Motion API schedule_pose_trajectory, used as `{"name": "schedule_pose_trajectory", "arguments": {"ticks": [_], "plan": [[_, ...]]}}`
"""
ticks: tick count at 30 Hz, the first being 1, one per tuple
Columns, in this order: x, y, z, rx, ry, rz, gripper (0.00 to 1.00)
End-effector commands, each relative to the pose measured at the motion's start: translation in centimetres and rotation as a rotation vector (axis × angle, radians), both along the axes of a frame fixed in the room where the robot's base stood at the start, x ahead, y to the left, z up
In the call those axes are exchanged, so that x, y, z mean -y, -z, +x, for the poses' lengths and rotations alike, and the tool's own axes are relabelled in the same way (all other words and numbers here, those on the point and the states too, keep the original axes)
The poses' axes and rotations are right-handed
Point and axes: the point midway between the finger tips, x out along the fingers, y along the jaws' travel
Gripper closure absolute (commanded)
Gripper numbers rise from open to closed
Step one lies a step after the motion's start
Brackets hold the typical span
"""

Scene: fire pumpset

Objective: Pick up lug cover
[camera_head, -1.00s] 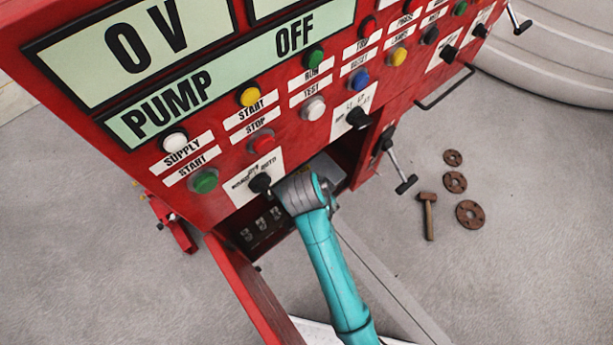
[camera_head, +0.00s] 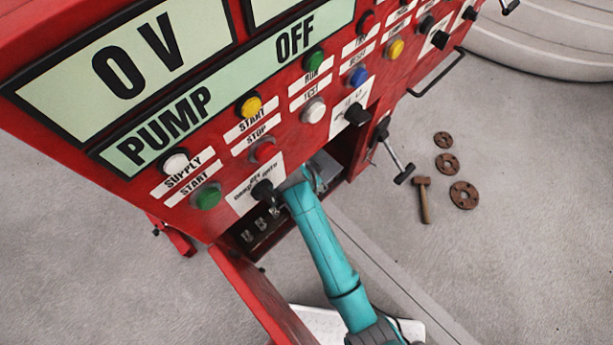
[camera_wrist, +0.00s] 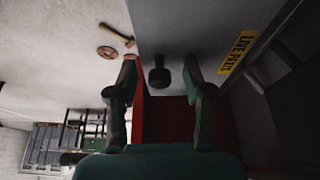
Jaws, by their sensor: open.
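In the wrist view a grey panel (camera_wrist: 205,32) carries a short black knob (camera_wrist: 160,74) and a yellow "LIVE PARTS" label (camera_wrist: 240,52); it looks like the lug cover. My gripper (camera_wrist: 160,65) is open, with one dark finger on each side of the knob. The knob appears between the fingers with a gap on both sides; I cannot tell the depth between them. In the head view my teal arm reaches into the open lower compartment of the red cabinet (camera_head: 225,232). The fingers and cover are mostly hidden there by the cabinet front.
An open red door (camera_head: 250,295) stands at the compartment's left. Metal lugs (camera_head: 262,224) show inside, left of my arm. Selector knobs (camera_head: 262,190) and a lever handle (camera_head: 398,160) jut from the cabinet. A hammer (camera_head: 423,200) and rusty flanges (camera_head: 463,194) lie on the floor at right.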

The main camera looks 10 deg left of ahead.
Motion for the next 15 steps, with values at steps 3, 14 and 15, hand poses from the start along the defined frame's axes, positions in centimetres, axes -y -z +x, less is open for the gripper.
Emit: {"name": "schedule_pose_trajectory", "arguments": {"ticks": [3, 14, 15], "plan": [[0.00, 0.02, 0.02, 0.000, 0.000, 0.000, 0.49], [-0.02, 0.00, 0.01, 0.001, 0.000, 0.001, 1.00], [-0.02, -0.03, 0.03, 0.001, 0.000, 0.001, 1.00]]}}
